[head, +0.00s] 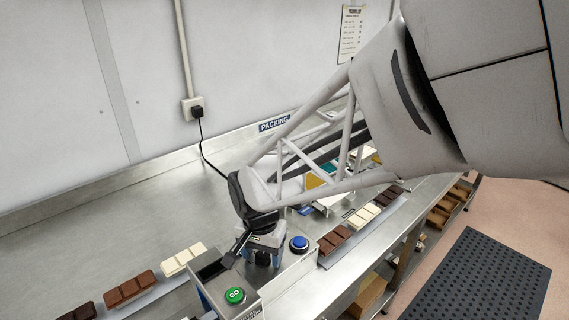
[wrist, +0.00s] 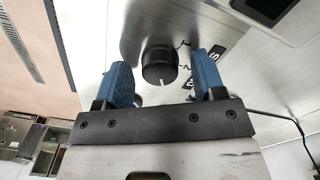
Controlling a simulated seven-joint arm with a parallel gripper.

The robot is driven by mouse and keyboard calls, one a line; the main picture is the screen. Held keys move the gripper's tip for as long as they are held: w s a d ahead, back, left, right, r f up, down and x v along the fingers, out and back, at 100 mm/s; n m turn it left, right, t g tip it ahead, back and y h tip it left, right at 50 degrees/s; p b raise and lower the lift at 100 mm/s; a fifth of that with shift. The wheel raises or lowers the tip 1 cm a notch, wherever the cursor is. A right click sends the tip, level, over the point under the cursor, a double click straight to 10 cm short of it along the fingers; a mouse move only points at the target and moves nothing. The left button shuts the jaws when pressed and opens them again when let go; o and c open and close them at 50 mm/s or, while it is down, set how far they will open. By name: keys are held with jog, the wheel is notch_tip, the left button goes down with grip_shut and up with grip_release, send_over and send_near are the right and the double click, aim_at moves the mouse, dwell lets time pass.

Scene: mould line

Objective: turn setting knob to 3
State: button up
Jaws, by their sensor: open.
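The setting knob (wrist: 159,65) is round and black, on the metal face of the machine (wrist: 215,25) in the wrist view. A white pointer mark shows at its lower edge in that view. Dark ticks and black label plates (wrist: 213,57) lie to its right, partly hidden by a finger; I cannot read the numbers surely. My gripper (wrist: 163,62) is open, its two blue fingers apart on either side of the knob, with visible gaps.
A green GO button (head: 235,295), a blue button (head: 299,243) and a dark display (head: 212,269) are on the machine near my gripper. Chocolate bars (head: 130,290) lie on the conveyor on both sides. A black cable (head: 206,150) runs to the wall socket.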

jog(key=c, duration=0.9)
jog(key=shift+n, duration=0.7)
jog(key=o, duration=0.9)
